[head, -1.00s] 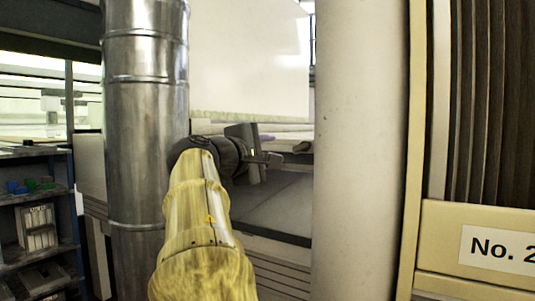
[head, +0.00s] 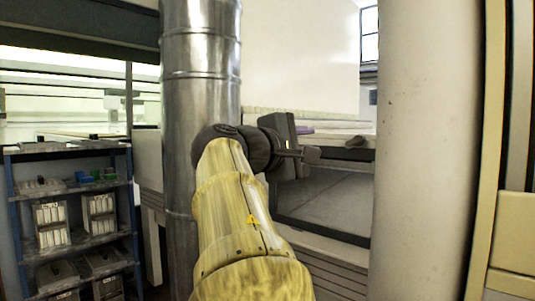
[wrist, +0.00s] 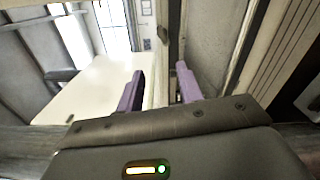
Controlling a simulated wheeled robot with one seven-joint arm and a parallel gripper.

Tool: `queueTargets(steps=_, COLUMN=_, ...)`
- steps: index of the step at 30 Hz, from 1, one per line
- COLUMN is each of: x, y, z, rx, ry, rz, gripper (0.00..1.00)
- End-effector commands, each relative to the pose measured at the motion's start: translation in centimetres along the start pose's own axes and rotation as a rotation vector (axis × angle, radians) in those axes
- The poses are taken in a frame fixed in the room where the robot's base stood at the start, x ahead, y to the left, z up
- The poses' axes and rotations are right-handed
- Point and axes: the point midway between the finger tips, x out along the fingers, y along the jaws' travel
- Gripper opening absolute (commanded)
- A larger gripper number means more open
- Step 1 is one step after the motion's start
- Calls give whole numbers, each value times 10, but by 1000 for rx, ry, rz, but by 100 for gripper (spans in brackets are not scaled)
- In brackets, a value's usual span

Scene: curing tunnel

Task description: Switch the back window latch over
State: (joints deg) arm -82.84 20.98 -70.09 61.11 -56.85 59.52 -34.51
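My gripper (head: 311,154) is at the end of my yellow arm in the head view, in front of the gap between a metal duct and a pale column. In the wrist view my gripper (wrist: 160,84) has two purple fingers set apart, with nothing between them. A window (head: 369,36) shows in part at the upper right of the head view, beyond a white panel. A bright window (wrist: 113,24) also shows at the top of the wrist view. I cannot make out a latch in either view.
The metal duct (head: 200,65) stands left of my gripper and the pale column (head: 432,150) right of it. The white panel (head: 300,55) hangs behind. A blue shelf rack (head: 75,240) with boxes stands at left. A cream frame (head: 512,235) is at the right edge.

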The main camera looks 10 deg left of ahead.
Motion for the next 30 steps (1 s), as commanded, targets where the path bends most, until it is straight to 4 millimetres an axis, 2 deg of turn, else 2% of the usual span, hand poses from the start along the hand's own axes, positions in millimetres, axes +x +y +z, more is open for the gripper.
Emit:
queueTargets(steps=18, x=-105, y=0, z=-1, rx=1, ry=1, rz=1, gripper=36)
queueTargets(steps=22, x=-114, y=0, z=0, rx=1, ry=0, rz=0, gripper=36)
queueTargets(steps=30, x=-115, y=0, z=0, rx=0, ry=-1, rz=0, gripper=36)
